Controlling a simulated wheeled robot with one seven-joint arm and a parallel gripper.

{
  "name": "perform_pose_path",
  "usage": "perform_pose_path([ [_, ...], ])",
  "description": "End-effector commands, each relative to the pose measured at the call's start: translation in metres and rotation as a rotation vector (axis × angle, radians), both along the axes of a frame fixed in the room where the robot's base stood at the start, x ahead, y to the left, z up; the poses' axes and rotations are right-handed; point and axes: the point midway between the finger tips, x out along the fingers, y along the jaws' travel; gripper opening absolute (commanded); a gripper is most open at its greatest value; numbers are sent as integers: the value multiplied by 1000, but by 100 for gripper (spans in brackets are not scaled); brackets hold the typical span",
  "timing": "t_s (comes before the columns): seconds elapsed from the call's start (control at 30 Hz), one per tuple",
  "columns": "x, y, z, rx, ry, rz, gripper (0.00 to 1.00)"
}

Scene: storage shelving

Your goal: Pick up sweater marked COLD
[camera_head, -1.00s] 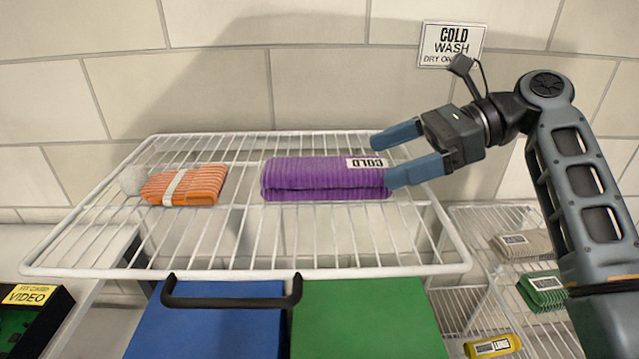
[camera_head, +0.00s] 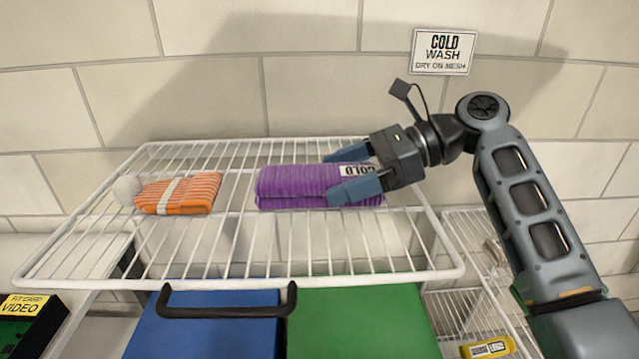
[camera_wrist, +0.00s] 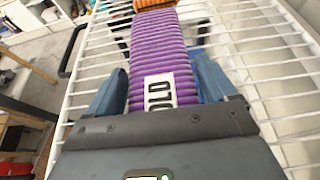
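The folded purple ribbed sweater (camera_head: 290,187) lies on the white wire shelf (camera_head: 240,270), with a white label reading COLD on its right end. In the wrist view the sweater (camera_wrist: 157,48) runs away from me between my two blue fingers. My gripper (camera_head: 345,172) has come in from the right, one finger behind the sweater's right end and one in front. The fingers are apart, and narrow gaps seem to show between them and the sweater's sides. In the wrist view my gripper (camera_wrist: 160,85) partly covers the label.
An orange knit hat (camera_head: 178,194) with a grey pompom lies at the shelf's left. A blue box (camera_head: 205,325) and a green box (camera_head: 360,325) are below. A black handle (camera_head: 228,308) sits at the front edge. A COLD WASH sign (camera_head: 443,52) hangs on the wall.

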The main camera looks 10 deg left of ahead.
Motion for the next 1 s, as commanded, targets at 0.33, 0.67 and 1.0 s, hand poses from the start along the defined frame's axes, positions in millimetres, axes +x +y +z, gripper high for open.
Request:
perform_pose_path([
  [0.33, 0, 0, 0, 0, 0, 0, 51],
  [0.67, 0, 0, 1, 1, 0, -1, 34],
  [1.0, 1, 0, 33, 2, -5, 0, 34],
])
